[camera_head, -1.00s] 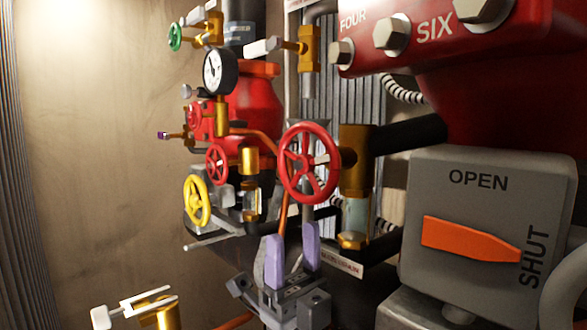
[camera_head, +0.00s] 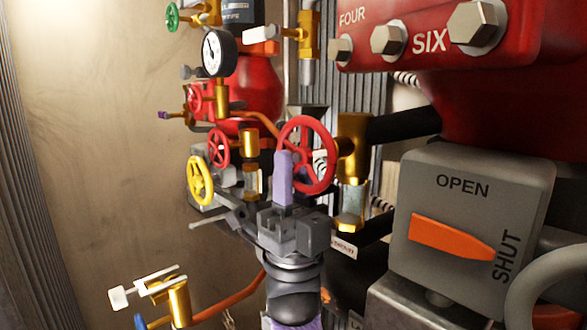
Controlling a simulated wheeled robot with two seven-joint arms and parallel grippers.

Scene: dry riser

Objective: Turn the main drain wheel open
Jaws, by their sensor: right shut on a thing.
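A large red handwheel (camera_head: 327,176) with spokes sits on a brass valve (camera_head: 353,160) in the middle of the head view. I take it to be the main drain wheel; no label on it can be read. My right gripper (camera_head: 286,176) comes up from below and is shut on the lower left rim of this wheel. One lavender finger shows upright in front of the rim; the other finger is hidden. My left gripper is not in view.
A smaller red wheel (camera_head: 219,148), a yellow wheel (camera_head: 200,181) and a pressure gauge (camera_head: 217,52) are close on the left. A grey OPEN/SHUT box (camera_head: 470,215) with an orange pointer (camera_head: 450,237) stands right. A brass lever valve (camera_head: 179,300) is low left.

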